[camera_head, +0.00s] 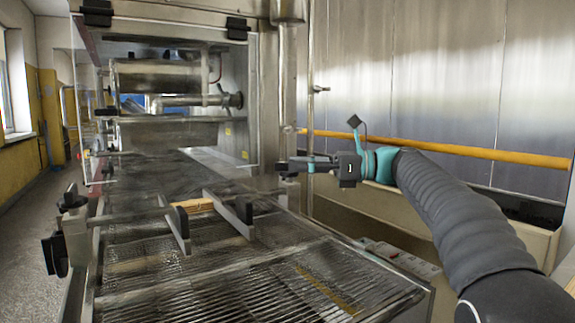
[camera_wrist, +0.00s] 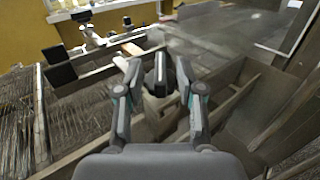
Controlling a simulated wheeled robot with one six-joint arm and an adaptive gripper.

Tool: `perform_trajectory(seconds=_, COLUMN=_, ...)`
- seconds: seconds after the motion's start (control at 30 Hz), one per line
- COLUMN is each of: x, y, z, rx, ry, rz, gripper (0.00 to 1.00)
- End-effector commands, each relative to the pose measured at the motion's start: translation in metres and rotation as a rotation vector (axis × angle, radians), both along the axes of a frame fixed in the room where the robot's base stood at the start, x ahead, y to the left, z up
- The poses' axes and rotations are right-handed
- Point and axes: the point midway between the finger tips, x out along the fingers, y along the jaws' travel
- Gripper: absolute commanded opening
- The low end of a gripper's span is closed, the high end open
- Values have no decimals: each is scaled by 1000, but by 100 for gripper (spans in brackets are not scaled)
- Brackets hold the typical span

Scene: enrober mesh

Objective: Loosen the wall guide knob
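My gripper (camera_wrist: 159,70) is open in the wrist view, with a finger on each side of a dark upright knob (camera_wrist: 160,76). Gaps show between the knob and both fingers. The knob stands on a pale post or block (camera_wrist: 158,104); a dark round part sits just right of it. In the head view my gripper (camera_head: 290,166) reaches in from the right, above the right side rail of the belt. There the knob between the fingers cannot be made out clearly. Two upright guide plates (camera_head: 230,216) stand over the mesh belt (camera_head: 215,270).
Black knobs (camera_head: 71,199) sit on a bracket at the belt's left edge. A wooden-looking piece (camera_head: 194,205) lies between the guide plates. The enrober housing (camera_head: 270,100) stands behind, and a yellow rail (camera_head: 440,148) runs along the right wall.

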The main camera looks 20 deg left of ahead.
Motion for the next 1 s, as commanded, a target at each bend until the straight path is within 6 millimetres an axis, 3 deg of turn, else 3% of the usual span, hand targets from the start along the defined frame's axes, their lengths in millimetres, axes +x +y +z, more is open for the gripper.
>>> perform_trajectory(seconds=0.2, x=10, y=-44, z=0, rx=1, ry=0, rz=-3, gripper=38)
perform_trajectory(seconds=0.4, x=15, y=-72, z=1, rx=1, ry=-1, rz=1, gripper=38)
perform_trajectory(seconds=0.6, x=18, y=-85, z=0, rx=1, ry=-1, rz=2, gripper=38)
perform_trajectory(seconds=1.0, x=17, y=-86, z=1, rx=-1, ry=-3, rz=1, gripper=38)
